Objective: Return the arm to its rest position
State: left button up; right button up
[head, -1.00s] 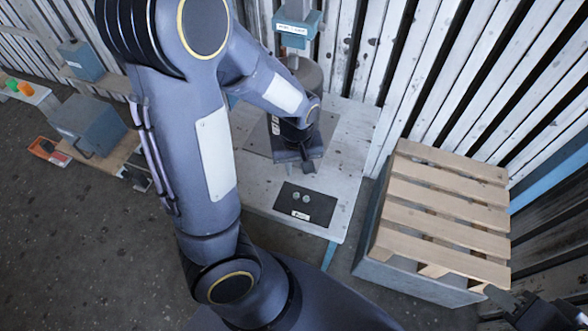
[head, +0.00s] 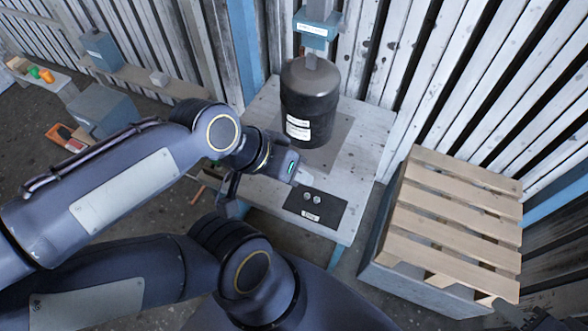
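The dark cylindrical blower housing (head: 308,98) stands upright on the pale work table (head: 352,215), with white labels on its front. My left arm comes in from the left, and its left gripper (head: 301,178) is in front of the housing, near the black mat's left end. Its fingers are small and seen at an angle, so I cannot tell whether they are open. I see nothing held in them. My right gripper (head: 545,318) shows only as a dark bit at the lower right edge; its fingers are not clear.
A black mat (head: 327,218) holds two small round metal parts (head: 312,197). A blue-grey fixture (head: 317,28) is above the housing. A wooden pallet (head: 450,215) on a grey box is at right. A grey box (head: 100,112) and low bench stand at left.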

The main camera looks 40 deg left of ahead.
notch_tip(320, 180, up, 14)
jog(key=p, duration=1.4)
jog(key=shift+r, duration=0.2)
